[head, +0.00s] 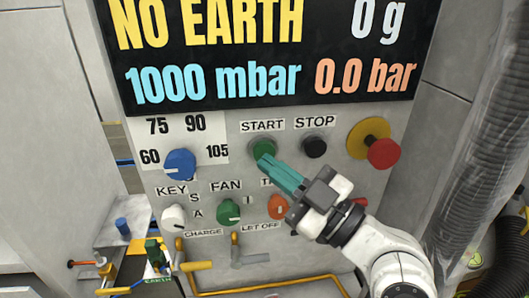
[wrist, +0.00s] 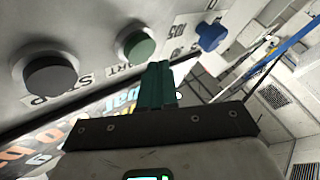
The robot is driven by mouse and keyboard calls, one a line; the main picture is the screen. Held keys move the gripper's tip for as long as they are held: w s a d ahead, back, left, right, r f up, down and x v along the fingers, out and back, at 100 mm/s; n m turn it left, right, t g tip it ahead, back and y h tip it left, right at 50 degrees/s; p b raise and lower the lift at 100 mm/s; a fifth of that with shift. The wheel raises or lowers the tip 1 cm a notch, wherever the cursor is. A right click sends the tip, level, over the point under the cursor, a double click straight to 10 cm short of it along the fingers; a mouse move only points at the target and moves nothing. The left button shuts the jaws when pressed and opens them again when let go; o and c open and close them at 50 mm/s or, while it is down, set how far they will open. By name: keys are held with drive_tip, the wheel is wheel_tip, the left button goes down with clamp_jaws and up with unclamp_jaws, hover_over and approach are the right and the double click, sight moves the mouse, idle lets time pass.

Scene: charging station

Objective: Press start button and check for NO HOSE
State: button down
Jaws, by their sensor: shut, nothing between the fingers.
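The green START button (head: 263,149) sits on the grey panel under its START label. It also shows in the wrist view (wrist: 138,45). My gripper (head: 264,161) has teal fingers that are shut with nothing between them, and their tips lie at or just below the START button in the head view. In the wrist view the fingertips (wrist: 157,68) are just beside the button; I cannot tell whether they touch it. The display (head: 270,50) above reads NO EARTH in yellow, 0 g, 1000 mbar and 0.0 bar.
The black STOP button (head: 314,147) is right of START, and a red button on a yellow base (head: 383,153) is farther right. A blue knob (head: 180,164), a green FAN knob (head: 228,211) and an orange knob (head: 278,206) surround the area. A yellow pipe (head: 265,287) runs below.

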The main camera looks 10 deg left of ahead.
drive_tip(key=shift+w, duration=0.1)
idle(0.6)
drive_tip(key=shift+w+a+b, duration=0.1)
drive_tip(key=shift+w+b, duration=0.2)
drive_tip(key=shift+b, duration=0.25)
drive_tip(key=shift+w+a+b, duration=0.15)
drive_tip(key=shift+w+b, duration=0.2)
drive_tip(key=shift+w, duration=0.1)
idle(0.5)
drive_tip(key=shift+s, duration=0.1)
drive_tip(key=shift+s+d, duration=0.25)
drive_tip(key=shift+s, duration=0.5)
drive_tip(key=shift+s+d+b, duration=0.2)
drive_tip(key=shift+s+d, duration=0.05)
drive_tip(key=shift+s, duration=0.55)
drive_tip(key=shift+s+d+b, duration=0.2)
drive_tip(key=shift+s+b, duration=0.05)
drive_tip(key=shift+s, duration=0.55)
drive_tip(key=shift+s+d+b, duration=0.2)
drive_tip(key=shift+s+d, duration=0.05)
drive_tip(key=shift+s, duration=0.55)
